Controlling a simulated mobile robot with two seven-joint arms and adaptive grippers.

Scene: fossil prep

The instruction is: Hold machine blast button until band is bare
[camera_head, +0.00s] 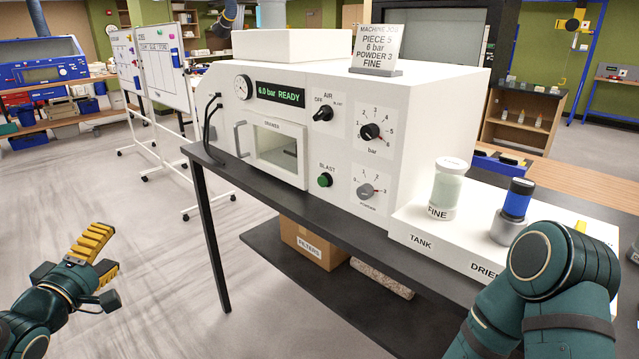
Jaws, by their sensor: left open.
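The white blast machine (420,95) stands on a dark table. Its display (280,95) reads "6.0 bar READY". The green blast button (325,180) is on the front panel, below the air knob (323,113). The drawer (278,152) with a window is at the left of the button and looks shut; no band can be made out inside. My left gripper (95,258) is open and empty at the lower left, well away from the machine. My right arm comes in at the lower right; its gripper is not visible.
A card (378,50) on top reads "PIECE 5, 6 bar, POWDER 3, FINE". A filters box (312,245) sits on the lower shelf. Floor at left is clear.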

